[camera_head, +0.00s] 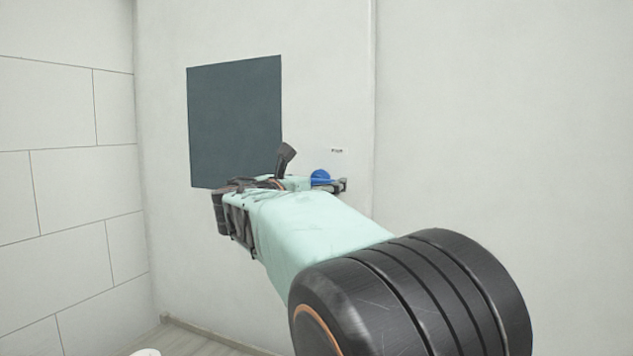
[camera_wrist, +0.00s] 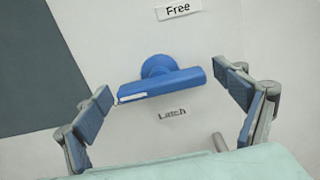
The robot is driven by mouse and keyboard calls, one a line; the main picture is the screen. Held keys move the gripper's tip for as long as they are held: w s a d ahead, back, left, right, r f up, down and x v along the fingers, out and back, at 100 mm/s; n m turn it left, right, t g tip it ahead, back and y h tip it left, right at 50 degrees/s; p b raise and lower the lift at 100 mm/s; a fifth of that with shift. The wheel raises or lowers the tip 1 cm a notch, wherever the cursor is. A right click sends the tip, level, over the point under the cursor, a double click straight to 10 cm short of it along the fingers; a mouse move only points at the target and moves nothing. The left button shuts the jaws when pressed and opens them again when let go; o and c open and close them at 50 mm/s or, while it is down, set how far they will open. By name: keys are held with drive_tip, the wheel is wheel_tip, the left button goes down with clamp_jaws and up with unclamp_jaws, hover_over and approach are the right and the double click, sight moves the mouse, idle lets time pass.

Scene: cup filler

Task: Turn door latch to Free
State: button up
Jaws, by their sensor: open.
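The blue door latch (camera_wrist: 162,82) sits on the white door in the wrist view, a round hub with a bar-shaped handle lying roughly level, tilted slightly. A "Free" label (camera_wrist: 178,9) is above it and a "Latch" label (camera_wrist: 172,114) below it. My gripper (camera_wrist: 172,96) is open, with one finger to each side of the handle. The left finger is close to the handle's left end; whether it touches I cannot tell. In the head view the latch (camera_head: 320,177) shows as a small blue piece beyond my gripper (camera_head: 312,165), partly hidden by my arm.
A dark grey panel (camera_head: 235,120) is on the door left of the latch. A tiled wall (camera_head: 60,190) stands at the far left. A grey rod-like piece (camera_wrist: 219,142) shows below the latch near the right finger. The door surface right of the latch is bare.

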drive_tip(key=c, duration=1.2)
drive_tip(key=shift+o, duration=0.2)
drive_tip(key=shift+m+b, duration=0.3)
drive_tip(key=shift+b, duration=0.05)
drive_tip(key=m+b, duration=0.2)
drive_tip(key=m, duration=0.1)
drive_tip(key=shift+f, duration=0.15)
drive_tip(key=m+b, duration=0.4)
drive_tip(key=m, duration=0.1)
drive_tip(key=m+b, duration=0.4)
drive_tip(key=m, duration=0.1)
drive_tip(key=shift+m, duration=0.4)
drive_tip(key=shift+m+b, duration=0.85)
drive_tip(key=shift+m, duration=1.05)
